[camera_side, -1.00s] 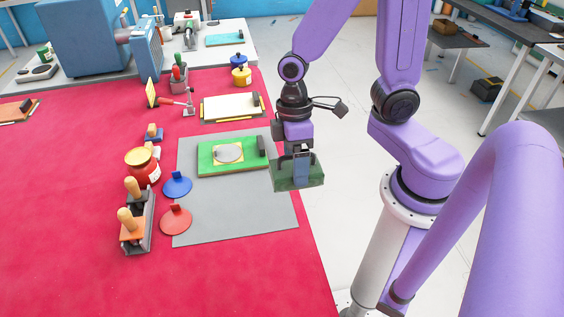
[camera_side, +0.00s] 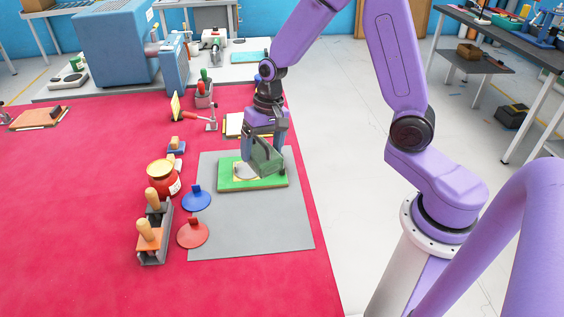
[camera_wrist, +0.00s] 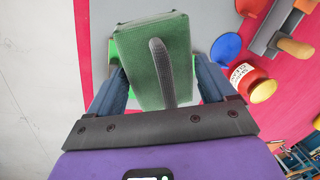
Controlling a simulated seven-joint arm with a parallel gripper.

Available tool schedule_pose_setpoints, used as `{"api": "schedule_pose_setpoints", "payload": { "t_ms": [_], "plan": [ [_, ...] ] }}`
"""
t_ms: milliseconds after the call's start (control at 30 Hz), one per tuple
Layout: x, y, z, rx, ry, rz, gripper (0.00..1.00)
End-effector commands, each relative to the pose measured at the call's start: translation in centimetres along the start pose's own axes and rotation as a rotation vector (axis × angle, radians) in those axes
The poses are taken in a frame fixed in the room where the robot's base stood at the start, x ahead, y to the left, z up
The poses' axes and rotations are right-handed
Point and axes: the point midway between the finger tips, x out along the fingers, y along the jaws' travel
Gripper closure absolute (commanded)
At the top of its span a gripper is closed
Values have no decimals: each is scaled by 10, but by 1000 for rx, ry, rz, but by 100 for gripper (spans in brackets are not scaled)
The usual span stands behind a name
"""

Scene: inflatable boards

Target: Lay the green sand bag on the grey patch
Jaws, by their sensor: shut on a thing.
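My gripper (camera_side: 262,145) is shut on the green sand bag (camera_side: 267,160), a dark green block with a grey strap handle. The wrist view shows the bag (camera_wrist: 140,65) between the two fingers, strap toward the camera. The bag is over the bright green board (camera_side: 252,186), tilted in the side view; whether it touches the board I cannot tell. The grey patch (camera_side: 245,173), a round grey piece on a yellow square, lies on the board and shows partly, left of and below the bag. In the wrist view the bag hides most of the board.
The board lies on a grey mat (camera_side: 250,230) on the red table. A blue disc (camera_side: 196,200), a red disc (camera_side: 193,235), a red pot (camera_side: 162,182) and a holder with wooden-handled tools (camera_side: 153,240) stand to the left. The mat's front is clear.

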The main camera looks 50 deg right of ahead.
Motion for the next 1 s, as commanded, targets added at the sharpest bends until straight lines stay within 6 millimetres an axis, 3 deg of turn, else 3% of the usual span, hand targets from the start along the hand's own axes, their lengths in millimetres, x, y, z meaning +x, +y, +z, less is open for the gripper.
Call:
{"api": "schedule_pose_setpoints", "payload": {
  "t_ms": [33, 200, 400, 667, 1000],
  "plan": [
    [2, 4, -15, 78, 15, -2, 69],
    [7, 16, -53, 302, 56, -10, 69],
    [10, 26, -75, 440, 82, -18, 69],
    [19, 30, -79, 464, 85, -19, 69],
    [46, 34, -78, 463, 83, -19, 69]
  ]
}}
